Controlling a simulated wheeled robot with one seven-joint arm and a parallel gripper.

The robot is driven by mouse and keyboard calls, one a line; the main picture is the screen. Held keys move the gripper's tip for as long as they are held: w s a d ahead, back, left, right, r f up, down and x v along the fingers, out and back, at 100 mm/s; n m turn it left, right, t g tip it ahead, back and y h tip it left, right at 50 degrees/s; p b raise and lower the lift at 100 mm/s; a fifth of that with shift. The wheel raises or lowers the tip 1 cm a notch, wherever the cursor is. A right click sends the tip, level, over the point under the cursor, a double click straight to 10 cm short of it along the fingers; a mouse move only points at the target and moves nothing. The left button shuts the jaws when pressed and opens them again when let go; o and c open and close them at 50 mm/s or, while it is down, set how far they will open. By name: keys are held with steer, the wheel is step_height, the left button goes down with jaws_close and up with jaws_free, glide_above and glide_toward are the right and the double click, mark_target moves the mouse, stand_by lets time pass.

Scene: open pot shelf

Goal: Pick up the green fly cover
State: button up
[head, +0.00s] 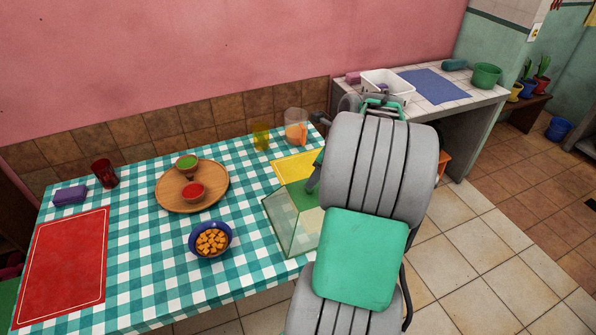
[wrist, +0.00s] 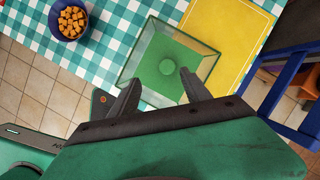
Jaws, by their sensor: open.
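The green fly cover (head: 291,221) is a see-through green, box-like cover on the checked tablecloth, near the table's front right edge. My arm hides part of its right side in the head view. In the wrist view the fly cover (wrist: 147,66) is seen from above, with a round green knob (wrist: 172,60) at its middle. My gripper (wrist: 160,86) is open, its two dark fingers apart and pointing toward the cover. Nothing is between the fingertips. The fingertips overlap the cover in the picture; I cannot tell the height between them.
A yellow mat (head: 292,166) lies behind the cover. A blue bowl of orange cubes (head: 210,240) stands to its left. A wooden tray (head: 164,194) with two small bowls, a yellow cup (head: 261,135) and a pitcher (head: 296,124) stand farther back. A blue-framed chair (wrist: 267,103) is close at right.

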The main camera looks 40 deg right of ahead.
mark_target(309, 202)
steer(key=shift+m, duration=0.7)
steer(key=x, duration=0.3)
steer(key=d+x, duration=0.1)
steer(key=x, duration=0.3)
steer(key=shift+w+d, duration=0.15)
steer(key=shift+d, duration=0.05)
steer(key=shift+c, duration=0.4)
jaws_close()
